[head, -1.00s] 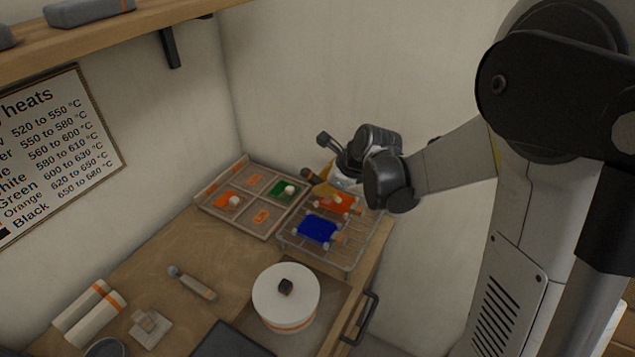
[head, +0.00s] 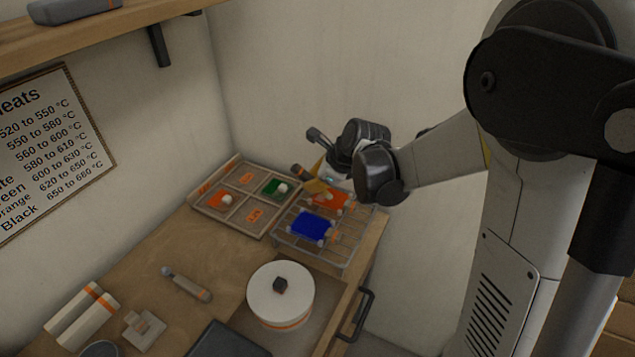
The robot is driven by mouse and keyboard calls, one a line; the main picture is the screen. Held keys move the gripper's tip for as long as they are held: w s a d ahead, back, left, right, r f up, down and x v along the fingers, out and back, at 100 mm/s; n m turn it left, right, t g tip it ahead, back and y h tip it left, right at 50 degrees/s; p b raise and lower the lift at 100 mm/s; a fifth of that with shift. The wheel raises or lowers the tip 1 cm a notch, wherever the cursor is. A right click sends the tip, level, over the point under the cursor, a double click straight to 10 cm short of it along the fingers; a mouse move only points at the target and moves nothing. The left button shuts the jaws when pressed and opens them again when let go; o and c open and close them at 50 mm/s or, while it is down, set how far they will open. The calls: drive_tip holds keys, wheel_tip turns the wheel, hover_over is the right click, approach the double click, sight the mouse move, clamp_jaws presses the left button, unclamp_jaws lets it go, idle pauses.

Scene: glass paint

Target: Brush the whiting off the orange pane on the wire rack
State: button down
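The orange pane (head: 334,203) lies on the wire rack (head: 343,256), towards its back. Pale spots show on the pane, but they are too small to tell whether they are whiting. A brush (head: 318,187) with a dark handle and a tan end slants over the back left of the rack, its tan end close to the pane. Whether it touches the pane is unclear. My gripper (head: 328,152) is above the back of the rack, beside the brush. Its fingers are partly hidden, and their hold on the brush cannot be made out.
A blue pane (head: 310,226) lies in front on the same rack. A divided wooden tray (head: 234,215) with orange and green panes stands to the left. A white lidded pot (head: 281,300) is in front, and a pale-handled tool (head: 186,284) lies on the bench. A shelf hangs upper left.

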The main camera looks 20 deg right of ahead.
drive_tip(key=shift+w+a, duration=1.15)
drive_tip(key=shift+a, duration=0.05)
drive_tip(key=shift+s+d, duration=2.4)
drive_tip(key=shift+r, duration=0.1)
drive_tip(key=shift+r+p, duration=1.65)
drive_tip(key=shift+r, duration=0.75)
drive_tip(key=shift+r, duration=0.1)
wheel_tip(320, 180, up, 11)
drive_tip(key=p, duration=0.8)
hover_over(305, 173)
drive_tip(key=s+d, duration=0.3)
drive_tip(key=d, duration=0.1)
drive_tip(key=shift+s+d+f, duration=0.1)
drive_tip(key=shift+f, duration=0.1)
